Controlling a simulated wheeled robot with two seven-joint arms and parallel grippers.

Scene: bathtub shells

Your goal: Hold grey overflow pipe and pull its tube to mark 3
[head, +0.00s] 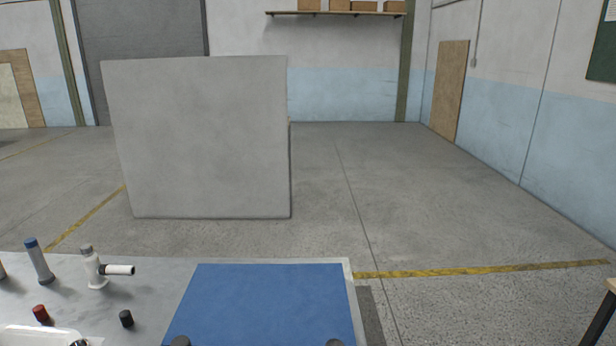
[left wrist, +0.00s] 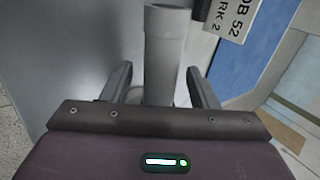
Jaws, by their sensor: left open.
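In the left wrist view a light grey pipe (left wrist: 164,62) with a wider collar at its top stands between the two fingers of my left gripper (left wrist: 159,70). The fingers are open, with a gap on each side of the pipe. Its lower part is partly hidden by the gripper body. In the head view a white fitting with a grey top (head: 95,270) and a dark-ended side branch stands on the table; it looks like the overflow pipe. No mark lines on the tube can be read. Neither gripper can be clearly made out in the head view.
A label card (left wrist: 232,14), partly cut off, reads "OB 52" and "RK 2". A bare blue mat (head: 265,300) lies right.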

